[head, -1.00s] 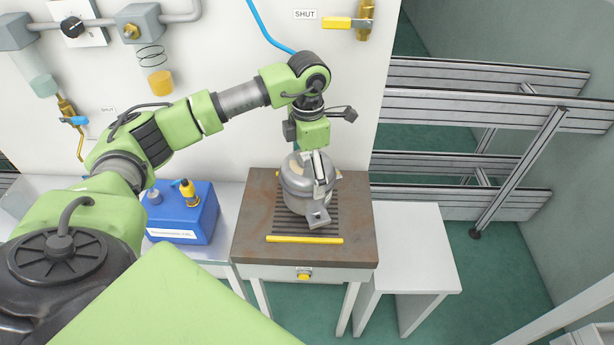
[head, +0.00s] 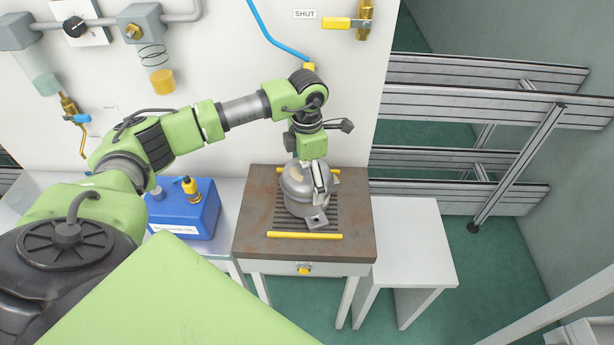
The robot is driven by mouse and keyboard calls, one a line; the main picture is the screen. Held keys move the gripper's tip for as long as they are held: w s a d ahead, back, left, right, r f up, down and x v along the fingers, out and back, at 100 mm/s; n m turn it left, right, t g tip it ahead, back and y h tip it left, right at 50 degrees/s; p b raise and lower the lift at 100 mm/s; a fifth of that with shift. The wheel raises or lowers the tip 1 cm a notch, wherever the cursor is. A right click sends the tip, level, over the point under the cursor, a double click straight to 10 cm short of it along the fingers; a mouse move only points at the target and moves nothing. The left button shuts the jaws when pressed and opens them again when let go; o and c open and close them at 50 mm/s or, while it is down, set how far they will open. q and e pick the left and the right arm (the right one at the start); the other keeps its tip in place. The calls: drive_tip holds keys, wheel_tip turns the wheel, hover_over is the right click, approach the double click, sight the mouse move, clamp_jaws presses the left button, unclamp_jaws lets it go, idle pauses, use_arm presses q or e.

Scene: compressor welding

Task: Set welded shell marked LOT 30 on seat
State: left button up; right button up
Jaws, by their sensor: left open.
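A grey metal shell (head: 297,193) with a domed top and a foot at its front stands upright over the ribbed grey seat (head: 284,223) on a brown-topped bench. No lot mark is readable on it. My left gripper (head: 319,184) hangs from above at the shell's upper right side. One pale finger shows in front of the shell; the other is hard to make out. The gripper is open, and I cannot tell whether its fingers touch the shell. My right gripper is not in view.
Yellow bars (head: 304,235) edge the seat at front and back. A blue box (head: 184,214) stands left of the brown bench (head: 253,250). A white side table (head: 412,240) to the right is bare. A wall with pipes and valves stands behind; metal rails are at the right.

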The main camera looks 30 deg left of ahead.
use_arm(q)
wheel_tip(320, 180, up, 11)
drive_tip(key=b, duration=0.3)
drive_tip(key=shift+b, duration=0.3)
drive_tip(key=shift+r, duration=0.6)
drive_tip(key=shift+s+f, duration=0.1)
